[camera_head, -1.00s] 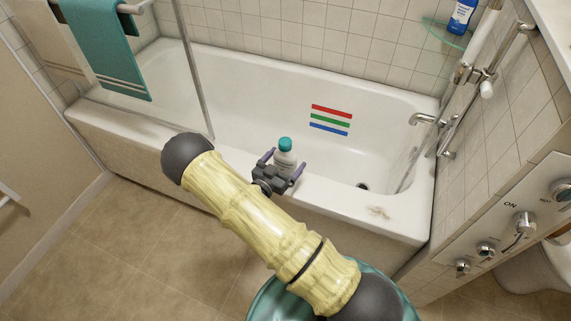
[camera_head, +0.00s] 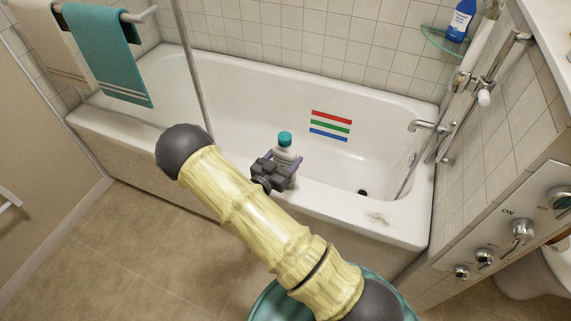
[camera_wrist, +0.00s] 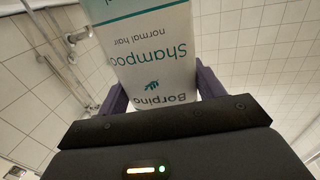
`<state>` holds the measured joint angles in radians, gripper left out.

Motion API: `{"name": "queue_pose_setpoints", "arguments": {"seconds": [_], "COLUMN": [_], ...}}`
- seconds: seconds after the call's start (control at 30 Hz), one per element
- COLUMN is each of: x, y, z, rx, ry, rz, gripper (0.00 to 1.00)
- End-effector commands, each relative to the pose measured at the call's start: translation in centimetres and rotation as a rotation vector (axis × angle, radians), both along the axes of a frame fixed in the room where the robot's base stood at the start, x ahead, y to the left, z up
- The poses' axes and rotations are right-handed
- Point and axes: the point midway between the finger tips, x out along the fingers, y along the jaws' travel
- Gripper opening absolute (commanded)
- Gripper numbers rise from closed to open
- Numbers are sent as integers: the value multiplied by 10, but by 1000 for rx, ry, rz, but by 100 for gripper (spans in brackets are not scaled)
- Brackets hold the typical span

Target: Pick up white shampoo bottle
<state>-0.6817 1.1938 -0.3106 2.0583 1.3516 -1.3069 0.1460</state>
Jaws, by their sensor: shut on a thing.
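The white shampoo bottle (camera_head: 285,157) with a teal cap stands upright at the near rim of the bathtub in the head view. My gripper (camera_head: 283,168) is shut on it, its purple fingers on either side of the lower body. In the wrist view the bottle (camera_wrist: 152,62) fills the space between the fingers, with its "Shampoo normal hair" label upside down. The bottle's base is hidden behind my gripper, so I cannot tell whether it touches the rim.
The white bathtub (camera_head: 240,110) has red, green and blue stripes on its far inner wall. A glass screen edge (camera_head: 190,75) rises left of my arm. A blue bottle (camera_head: 461,19) stands on a corner shelf. Faucet and shower fittings (camera_head: 424,126) are at the right.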

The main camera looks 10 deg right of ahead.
Motion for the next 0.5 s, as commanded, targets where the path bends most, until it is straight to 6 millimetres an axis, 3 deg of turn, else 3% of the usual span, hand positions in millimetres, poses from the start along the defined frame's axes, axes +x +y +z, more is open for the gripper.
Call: {"name": "queue_pose_setpoints", "arguments": {"seconds": [0.03,0.2,0.5], "x": [0,0,0], "y": [0,-2,-3], "z": [15,41,49], "rx": [1,0,-1], "ry": [-4,-3,-1], "rz": [-1,-5,-7], "gripper": [35,35,35]}}
